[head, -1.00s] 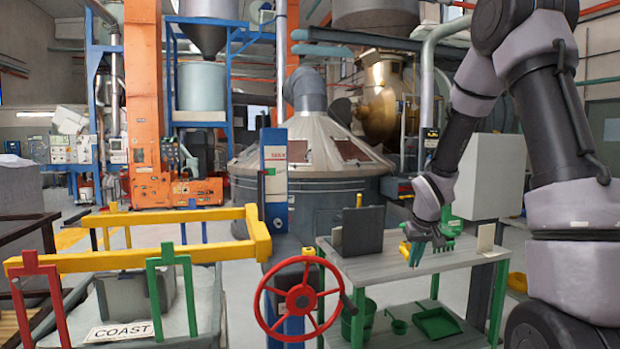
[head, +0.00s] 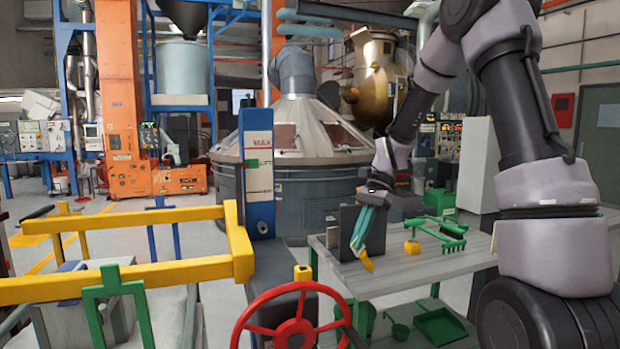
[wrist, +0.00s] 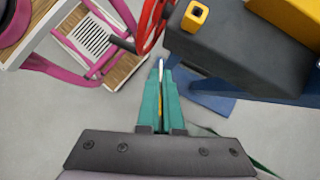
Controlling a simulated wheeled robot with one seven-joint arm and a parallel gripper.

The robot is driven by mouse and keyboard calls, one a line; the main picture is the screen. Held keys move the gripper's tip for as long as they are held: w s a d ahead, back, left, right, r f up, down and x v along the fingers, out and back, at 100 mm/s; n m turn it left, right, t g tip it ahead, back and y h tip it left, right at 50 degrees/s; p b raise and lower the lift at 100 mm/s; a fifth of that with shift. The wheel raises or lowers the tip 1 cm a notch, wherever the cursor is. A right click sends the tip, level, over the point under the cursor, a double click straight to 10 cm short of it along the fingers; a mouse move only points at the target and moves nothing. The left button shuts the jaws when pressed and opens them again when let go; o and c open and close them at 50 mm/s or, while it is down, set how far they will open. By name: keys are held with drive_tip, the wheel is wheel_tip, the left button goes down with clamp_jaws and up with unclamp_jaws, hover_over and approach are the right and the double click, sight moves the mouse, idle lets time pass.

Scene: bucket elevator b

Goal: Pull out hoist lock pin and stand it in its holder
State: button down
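A small yellow square piece (head: 302,272) with a dark opening in its face sits on the dark housing beside the red handwheel; it also shows at the top of the wrist view (wrist: 194,15). It may be the hoist lock pin's head, but I cannot tell. My gripper (head: 362,258) points down in front of the dark upright box, right of that piece and apart from it. In the wrist view its teal fingers (wrist: 160,72) lie close together.
The red handwheel (head: 292,322) stands front centre, with the yellow frame (head: 120,290) to its left. The grey table (head: 400,276) holds the dark box (head: 347,228), a yellow block (head: 413,246) and a green rake (head: 445,240). A green tray (head: 440,326) lies below.

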drive_tip(key=s+a+r+m+y, duration=0.3)
drive_tip(key=a+r+y, duration=0.5)
drive_tip(key=a+r, duration=0.4)
wheel_tip(320, 180, up, 3)
drive_tip(key=shift+r+m, duration=0.1)
drive_tip(key=shift+m, duration=0.6)
drive_tip(key=shift+f, duration=2.9)
drive_tip(key=shift+f, duration=2.3)
drive_tip(key=c, duration=1)
unclamp_jaws()
drive_tip(key=shift+d, duration=0.1)
